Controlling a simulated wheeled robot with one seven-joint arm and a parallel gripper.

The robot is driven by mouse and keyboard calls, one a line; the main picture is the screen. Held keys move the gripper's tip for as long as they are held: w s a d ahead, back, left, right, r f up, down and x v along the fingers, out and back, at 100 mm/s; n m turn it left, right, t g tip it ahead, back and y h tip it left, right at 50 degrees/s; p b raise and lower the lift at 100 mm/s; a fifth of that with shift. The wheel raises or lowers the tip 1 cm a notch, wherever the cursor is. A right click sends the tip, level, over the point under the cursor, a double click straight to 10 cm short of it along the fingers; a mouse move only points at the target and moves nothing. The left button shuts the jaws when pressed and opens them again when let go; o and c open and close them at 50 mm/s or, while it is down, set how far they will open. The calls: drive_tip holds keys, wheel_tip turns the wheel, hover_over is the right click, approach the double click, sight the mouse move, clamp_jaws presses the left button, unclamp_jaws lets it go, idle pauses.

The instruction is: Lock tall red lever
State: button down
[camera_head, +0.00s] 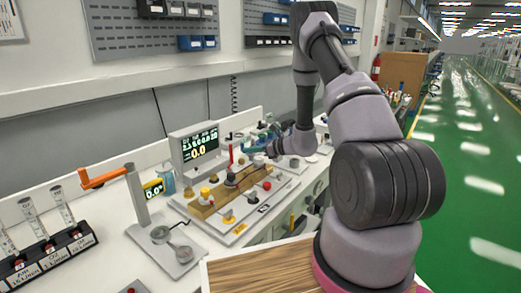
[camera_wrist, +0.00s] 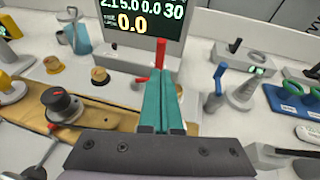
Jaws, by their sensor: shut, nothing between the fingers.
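The tall red lever (camera_wrist: 160,53) stands upright in the wrist view, just beyond my fingertips and in front of the display. In the head view the red lever (camera_head: 231,154) rises below the display, left of my gripper. My gripper (camera_wrist: 161,76) has its two teal fingers together with nothing between them. The fingers point at the lever and hide its lower part and base. I cannot tell whether they touch it.
A display (camera_head: 194,147) stands behind the lever. A wooden board (camera_wrist: 85,115) with a black knob (camera_wrist: 62,105) lies left of the fingers. A blue lever (camera_wrist: 220,78) and green rings (camera_wrist: 292,88) are to the right. An orange-handled stand (camera_head: 137,192) is further left.

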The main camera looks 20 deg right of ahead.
drive_tip(key=shift+w+a, duration=1.55)
drive_tip(key=shift+a, duration=0.15)
drive_tip(key=shift+w+n+g+y, duration=0.3)
drive_tip(key=shift+n+g+y, duration=0.2)
drive_tip(key=shift+n+g, duration=0.1)
drive_tip(key=n+g+y, duration=0.1)
drive_tip(key=w+n+g+y, duration=0.1)
drive_tip(key=n+g, duration=0.1)
drive_tip(key=shift+w+a+g, duration=0.2)
drive_tip(key=shift+a+g, duration=0.1)
drive_tip(key=shift+a, duration=0.05)
drive_tip(key=shift+w+a, duration=0.55)
drive_tip(key=shift+a, duration=0.15)
drive_tip(key=shift+w+a, duration=0.1)
drive_tip(key=v, duration=1)
drive_tip(key=shift+d, duration=0.35)
drive_tip(key=shift+r, duration=0.1)
